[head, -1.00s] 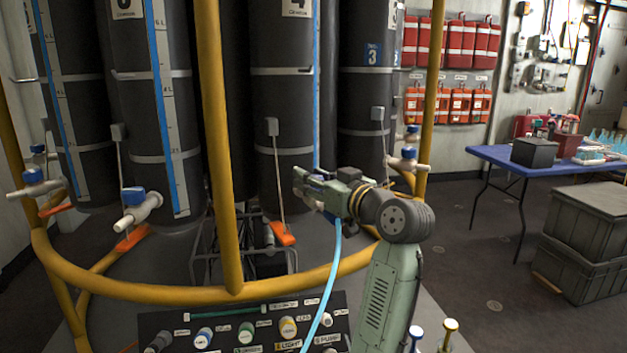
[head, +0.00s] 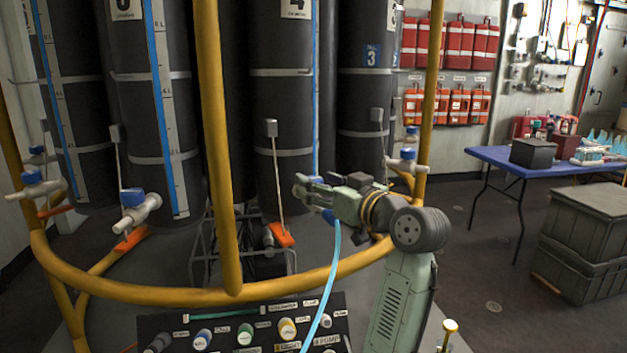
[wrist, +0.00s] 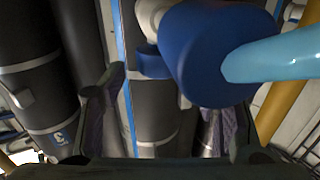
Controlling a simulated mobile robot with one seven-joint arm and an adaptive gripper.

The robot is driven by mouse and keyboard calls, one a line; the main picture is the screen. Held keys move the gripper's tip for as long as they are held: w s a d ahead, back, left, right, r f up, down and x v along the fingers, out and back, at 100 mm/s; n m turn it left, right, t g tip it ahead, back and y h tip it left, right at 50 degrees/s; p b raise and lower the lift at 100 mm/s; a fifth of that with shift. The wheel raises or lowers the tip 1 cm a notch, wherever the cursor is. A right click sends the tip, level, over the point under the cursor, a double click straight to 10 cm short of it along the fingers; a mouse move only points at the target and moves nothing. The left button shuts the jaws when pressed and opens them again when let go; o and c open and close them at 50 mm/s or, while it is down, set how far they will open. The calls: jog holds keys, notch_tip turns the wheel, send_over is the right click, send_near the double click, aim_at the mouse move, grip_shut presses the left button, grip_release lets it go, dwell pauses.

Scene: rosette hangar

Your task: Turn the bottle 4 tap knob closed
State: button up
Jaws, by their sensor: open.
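Bottle 4 (head: 283,110) is a tall dark cylinder with a white number label at its top, behind the yellow rail. My gripper (head: 308,190) is in front of its lower right side, with its fingers pointing left. In the wrist view, the open fingers (wrist: 165,108) stand apart. A large blue round piece (wrist: 205,55) with the light blue hose (wrist: 275,58) in front of it is just beyond them. A smaller blue piece (wrist: 152,66) is beside a white tap body (wrist: 150,14). I cannot tell which blue piece is the knob. The gripper mostly hides this tap in the head view.
A yellow rail (head: 150,293) curves around the bottles, with an upright post (head: 215,130). Other bottles have white taps with blue knobs (head: 132,198). A control panel (head: 160,325) is at the bottom. A blue table (head: 500,155) and grey crates (head: 590,225) stand to the right.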

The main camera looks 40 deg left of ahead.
jog(key=v, duration=0.9)
jog(key=shift+d, duration=0.1)
